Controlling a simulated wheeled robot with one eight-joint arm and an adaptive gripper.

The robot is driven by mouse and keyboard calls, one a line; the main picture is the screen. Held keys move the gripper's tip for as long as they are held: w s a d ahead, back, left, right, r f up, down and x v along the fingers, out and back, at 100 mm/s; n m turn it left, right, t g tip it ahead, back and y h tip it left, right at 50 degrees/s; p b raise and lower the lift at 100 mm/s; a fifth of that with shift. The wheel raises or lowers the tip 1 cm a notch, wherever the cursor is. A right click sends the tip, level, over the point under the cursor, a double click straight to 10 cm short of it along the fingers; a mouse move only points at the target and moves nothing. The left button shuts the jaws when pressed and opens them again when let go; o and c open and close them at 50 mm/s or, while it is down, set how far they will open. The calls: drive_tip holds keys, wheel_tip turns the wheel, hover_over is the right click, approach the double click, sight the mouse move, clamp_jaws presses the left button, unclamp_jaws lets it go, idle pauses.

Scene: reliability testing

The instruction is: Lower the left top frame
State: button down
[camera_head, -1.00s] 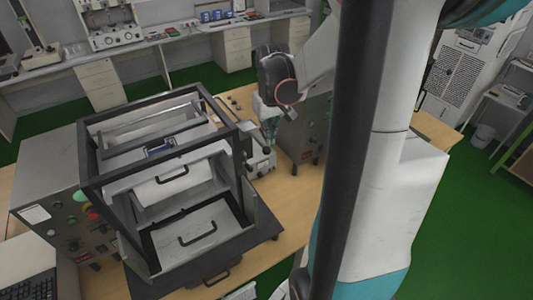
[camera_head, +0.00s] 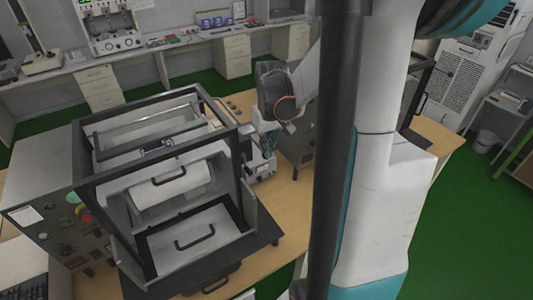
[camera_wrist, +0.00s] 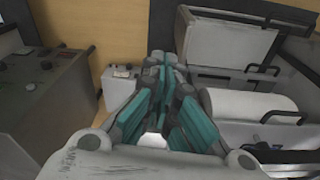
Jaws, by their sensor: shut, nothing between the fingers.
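The left machine's dark top frame (camera_head: 112,180) stands raised at the left of the head view, an open rectangle of bars around pale panels. A white panel with a black handle (camera_head: 170,177) sits inside it, above a lower panel with another handle (camera_head: 195,240). My gripper (camera_head: 264,143) is beside the frame's right side, partly hidden by my arm. In the wrist view my gripper (camera_wrist: 163,65) has its teal fingers together and empty. Pale panels with handles (camera_wrist: 230,45) lie to its right. I cannot tell whether the gripper touches the frame.
A control box with buttons (camera_head: 60,225) stands left of the frame. A grey control box (camera_wrist: 55,90) also shows in the wrist view, with a small light box (camera_wrist: 120,85) beside it. Another dark frame (camera_head: 422,88) is partly hidden behind my arm.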

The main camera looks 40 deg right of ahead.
drive_tip(key=shift+f+b, duration=0.45)
drive_tip(key=shift+f, duration=0.4)
drive_tip(key=shift+r, duration=0.2)
drive_tip(key=s, duration=0.1)
drive_tip(key=s+a+r, duration=0.1)
drive_tip(key=shift+s+p, duration=0.35)
drive_tip(key=shift+p, duration=0.05)
drive_tip(key=shift+w+f, duration=0.15)
